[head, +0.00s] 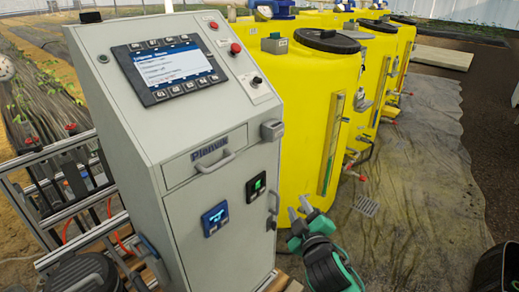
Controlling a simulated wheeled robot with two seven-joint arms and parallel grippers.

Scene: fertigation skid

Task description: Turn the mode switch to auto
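The grey control cabinet (130,130) stands at the left of centre in the head view, with a sloped top panel. A small black rotary knob (257,81), which looks like the mode switch, sits on a white plate at the panel's right side. Its pointer direction and label are too small to read. My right gripper (298,212) is in front of the yellow tank, right of the cabinet and well below the knob. Its two grey fingers stand apart with nothing visible between them. My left gripper is not in view.
A screen (168,66) and red buttons (236,48) are near the knob. A grey box (272,130) and handle (274,204) stick out of the cabinet's right edge. Yellow tanks (310,110) stand close on the right.

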